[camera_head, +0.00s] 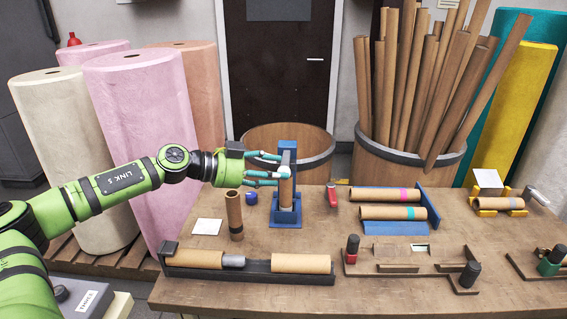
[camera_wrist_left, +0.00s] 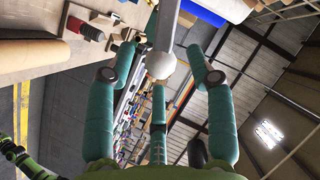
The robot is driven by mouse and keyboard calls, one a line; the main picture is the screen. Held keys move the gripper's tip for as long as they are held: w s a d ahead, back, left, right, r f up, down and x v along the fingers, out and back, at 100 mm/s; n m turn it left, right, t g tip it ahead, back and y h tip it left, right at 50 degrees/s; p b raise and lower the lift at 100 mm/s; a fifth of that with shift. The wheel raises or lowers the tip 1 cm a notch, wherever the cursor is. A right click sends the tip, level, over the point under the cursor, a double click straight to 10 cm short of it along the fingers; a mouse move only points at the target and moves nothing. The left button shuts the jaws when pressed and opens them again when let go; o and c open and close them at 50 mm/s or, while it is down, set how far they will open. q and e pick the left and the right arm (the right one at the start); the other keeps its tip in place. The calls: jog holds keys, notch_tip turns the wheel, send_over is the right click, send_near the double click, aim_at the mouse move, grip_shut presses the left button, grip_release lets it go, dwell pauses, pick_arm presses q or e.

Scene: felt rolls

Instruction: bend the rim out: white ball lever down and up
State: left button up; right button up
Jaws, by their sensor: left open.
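The blue press (camera_head: 286,216) stands upright on the table, with a cardboard tube (camera_head: 286,194) in its frame. My left gripper (camera_head: 277,170) is at the upper part of the press, coming in from the left, with its teal fingers spread. In the left wrist view, the white ball (camera_wrist_left: 160,65) on a grey lever bar lies just ahead, between the open fingers of the gripper (camera_wrist_left: 160,82). No finger is clearly closed on it. My right gripper is not in view.
An upright tube (camera_head: 234,215) stands left of the press. A black holder (camera_head: 250,278) with tubes lies in front. A blue rack (camera_head: 395,228) with two tubes is at right. A red-handled tool (camera_head: 332,196) and a small blue item (camera_head: 251,198) lie close by.

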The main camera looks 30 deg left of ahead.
pick_arm(q)
jog(key=shift+w+d+p, duration=0.5)
jog(key=shift+w+d, duration=0.05)
jog(key=shift+w, duration=0.15)
jog(key=shift+w+d+f, duration=0.35)
jog(key=shift+w+f, duration=0.05)
jog(key=shift+w, duration=0.1)
grip_shut()
